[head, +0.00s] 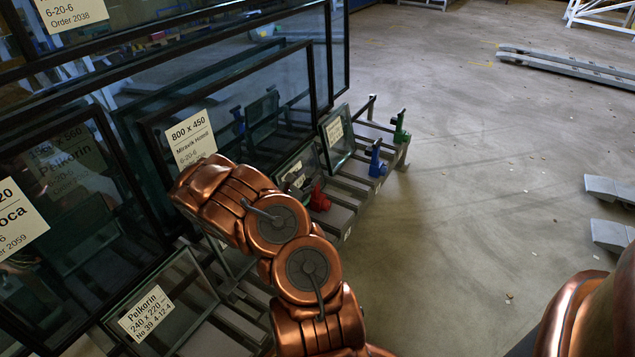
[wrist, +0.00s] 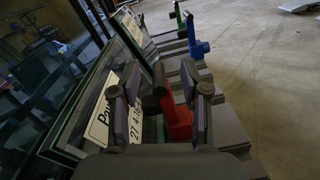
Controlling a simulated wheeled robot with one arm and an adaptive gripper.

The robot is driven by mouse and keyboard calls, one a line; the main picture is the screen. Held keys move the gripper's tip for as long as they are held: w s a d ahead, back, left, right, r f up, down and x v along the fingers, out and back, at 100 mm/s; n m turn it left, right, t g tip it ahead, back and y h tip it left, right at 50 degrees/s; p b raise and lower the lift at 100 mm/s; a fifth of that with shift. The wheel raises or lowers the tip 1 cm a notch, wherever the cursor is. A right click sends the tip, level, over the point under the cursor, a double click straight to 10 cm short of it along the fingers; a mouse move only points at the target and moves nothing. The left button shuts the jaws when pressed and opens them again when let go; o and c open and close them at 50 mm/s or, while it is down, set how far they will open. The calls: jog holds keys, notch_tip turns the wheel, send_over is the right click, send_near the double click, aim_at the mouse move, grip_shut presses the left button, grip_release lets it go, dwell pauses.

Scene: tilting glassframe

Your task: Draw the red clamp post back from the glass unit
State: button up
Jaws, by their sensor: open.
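The red clamp post (head: 319,200) stands on a grey rail in the head view, just right of a small labelled glass unit (head: 300,165). In the wrist view the red post (wrist: 178,118) shows between the fingers of my gripper (wrist: 161,88), nearer the right finger. My gripper is open, with its fingers on either side of the post's dark upper part; I cannot tell whether either touches it. The glass unit (wrist: 103,108) with its white label is to the left of the post, partly hidden by the left finger. In the head view my arm hides part of the scene.
A blue post (head: 377,160) and a green post (head: 400,128) stand on rails farther back. Large dark-framed glass panes (head: 80,215) lean on the left. Another small labelled pane (head: 165,300) is in front. The concrete floor on the right is mostly free.

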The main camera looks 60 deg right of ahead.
aim_at(317, 172)
jog(key=shift+n+t, duration=0.3)
jog(key=shift+n, duration=0.2)
jog(key=d+f+b, duration=0.1)
jog(key=d, duration=0.1)
jog(key=d+f+b, duration=0.1)
jog(key=d, duration=0.1)
jog(key=w+d+f+b, duration=0.1)
jog(key=d+f, duration=0.1)
jog(key=shift+w+d+f, duration=0.1)
jog(key=shift+d, duration=0.8)
jog(key=shift+w, duration=0.1)
grip_shut()
jog(key=shift+r, duration=0.2)
